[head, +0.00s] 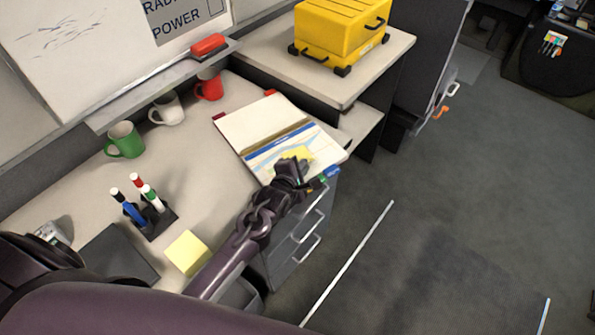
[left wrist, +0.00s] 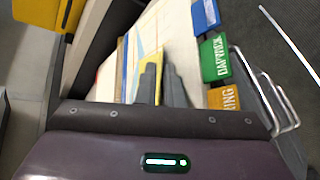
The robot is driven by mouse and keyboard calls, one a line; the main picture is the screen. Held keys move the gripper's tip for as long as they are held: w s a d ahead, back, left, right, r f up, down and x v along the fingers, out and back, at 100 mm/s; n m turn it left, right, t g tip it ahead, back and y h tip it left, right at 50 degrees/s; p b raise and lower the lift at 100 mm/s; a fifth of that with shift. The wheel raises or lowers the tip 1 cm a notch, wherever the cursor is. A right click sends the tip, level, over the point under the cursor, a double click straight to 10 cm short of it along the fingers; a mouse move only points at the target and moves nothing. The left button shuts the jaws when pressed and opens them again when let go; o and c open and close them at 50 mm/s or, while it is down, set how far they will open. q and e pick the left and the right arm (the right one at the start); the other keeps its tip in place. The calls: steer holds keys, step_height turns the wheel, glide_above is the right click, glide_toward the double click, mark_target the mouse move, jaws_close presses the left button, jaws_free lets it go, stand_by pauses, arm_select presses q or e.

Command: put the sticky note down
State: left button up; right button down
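A yellow sticky note (head: 299,151) shows at the tip of my left gripper (head: 291,166), over the map page of an open binder (head: 262,124). In the left wrist view, the two fingers of my left gripper (left wrist: 161,84) are close together, with the yellow note (left wrist: 152,58) at and between their tips. I cannot tell whether the note touches the page, since the fingers hide part of it. A yellow sticky pad (head: 187,252) lies on the desk to the left. My right gripper is not in view.
Coloured tabs (left wrist: 214,58) stick out along the binder's edge, near drawer handles. A marker holder (head: 152,218), green mug (head: 125,140), white mug (head: 166,108) and red mug (head: 209,84) stand on the desk. A yellow case (head: 340,35) sits on the higher surface behind.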

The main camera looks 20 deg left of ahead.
arm_select(q)
steer(key=shift+s+r, duration=0.25)
steer(key=shift+s, duration=0.05)
steer(key=v, duration=1.1)
steer(key=shift+b, duration=0.4)
steer(key=shift+s+r, duration=0.1)
